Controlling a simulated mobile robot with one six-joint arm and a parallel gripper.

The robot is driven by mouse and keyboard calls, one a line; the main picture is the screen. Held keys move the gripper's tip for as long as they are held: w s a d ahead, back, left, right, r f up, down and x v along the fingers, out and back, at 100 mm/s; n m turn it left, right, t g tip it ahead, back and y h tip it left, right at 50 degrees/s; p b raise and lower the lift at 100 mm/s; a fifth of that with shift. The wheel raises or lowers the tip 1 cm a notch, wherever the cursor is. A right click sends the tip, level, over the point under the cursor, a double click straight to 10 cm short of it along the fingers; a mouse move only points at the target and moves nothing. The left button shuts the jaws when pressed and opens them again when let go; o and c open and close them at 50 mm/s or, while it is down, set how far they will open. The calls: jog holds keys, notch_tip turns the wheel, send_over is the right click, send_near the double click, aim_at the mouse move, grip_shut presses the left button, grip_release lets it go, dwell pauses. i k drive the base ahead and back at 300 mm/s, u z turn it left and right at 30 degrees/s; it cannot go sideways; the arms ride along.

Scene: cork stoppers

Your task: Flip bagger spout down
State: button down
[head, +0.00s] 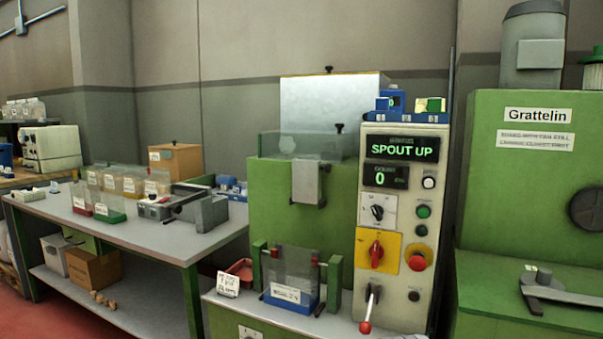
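The green bagger (268,205) stands in the middle of the head view. Its display (403,148) reads "SPOUT UP" in green letters, and the smaller one (386,178) reads 0. A grey metal spout flap (306,180) hangs at the front below the clear hopper (310,145), with a small dark knob near its lower end. A clear bag (292,262) stands beneath it between two green posts, in a blue holder (291,298). A lever with a red ball end (365,326) sits low on the control panel (403,240). My gripper is not in view.
A grey workbench (150,238) with bins, boxes and a clamp-like device stands at the left. A red tray (240,270) and a small sign (228,284) lie beside the bag. The green Grattelin machine (530,190) stands close on the right, with a grey metal piece (550,291) on its ledge.

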aim_at(307, 175)
jog(key=z, duration=0.05)
jog(key=i, duration=1)
jog(key=u, duration=0.05)
